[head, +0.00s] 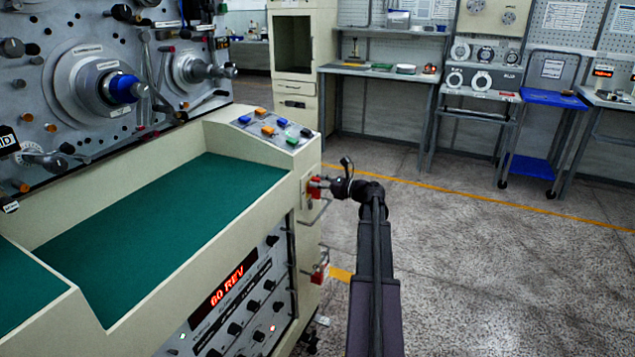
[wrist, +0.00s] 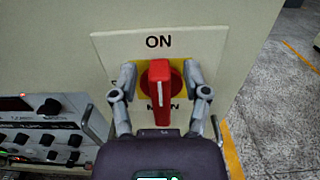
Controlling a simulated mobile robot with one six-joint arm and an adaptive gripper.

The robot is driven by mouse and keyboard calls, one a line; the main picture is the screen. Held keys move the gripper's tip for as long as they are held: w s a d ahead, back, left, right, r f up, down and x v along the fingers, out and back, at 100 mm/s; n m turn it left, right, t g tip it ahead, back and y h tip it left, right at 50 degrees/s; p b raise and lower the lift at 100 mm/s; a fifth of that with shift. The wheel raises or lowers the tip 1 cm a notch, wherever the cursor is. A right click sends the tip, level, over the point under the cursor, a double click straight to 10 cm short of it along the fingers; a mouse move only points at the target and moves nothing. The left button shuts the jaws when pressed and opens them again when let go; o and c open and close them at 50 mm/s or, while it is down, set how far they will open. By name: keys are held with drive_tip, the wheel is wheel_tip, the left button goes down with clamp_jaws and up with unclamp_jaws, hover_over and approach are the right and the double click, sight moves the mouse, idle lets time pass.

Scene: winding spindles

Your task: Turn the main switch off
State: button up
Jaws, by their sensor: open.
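The main switch (wrist: 159,84) is a red rotary handle on a yellow plate with a white label panel, seen in the wrist view. My gripper (wrist: 159,78) is open, with one finger on each side of the red handle and a gap visible on both sides. In the head view my gripper (head: 326,186) is at the end face of the cream machine, by the red switch (head: 313,188), which it partly covers.
The cream machine (head: 225,130) has a green top (head: 150,225) and a front panel whose display (head: 222,290) reads "60 REV". Metal handles (head: 318,212) and another red fitting (head: 320,270) are on its end face. Open floor (head: 480,270) lies to the right.

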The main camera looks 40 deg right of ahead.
sight(306, 191)
drive_tip(key=shift+w, duration=0.15)
clamp_jaws()
drive_tip(key=shift+a+n, duration=0.2)
drive_tip(key=shift+n, duration=0.2)
drive_tip(key=n, duration=0.2)
drive_tip(key=a+n, duration=0.1)
drive_tip(key=n, duration=0.2)
drive_tip(key=s+f+n+b, duration=0.1)
drive_tip(key=n, duration=0.2)
drive_tip(key=shift+a, duration=0.4)
drive_tip(key=n, duration=0.3)
drive_tip(key=f+n+b, duration=0.1)
drive_tip(key=shift+a+n, duration=0.3)
drive_tip(key=n, duration=0.2)
drive_tip(key=f+n+b, duration=0.1)
drive_tip(key=n, duration=0.1)
drive_tip(key=shift+s+n, duration=0.1)
drive_tip(key=shift+n, duration=0.2)
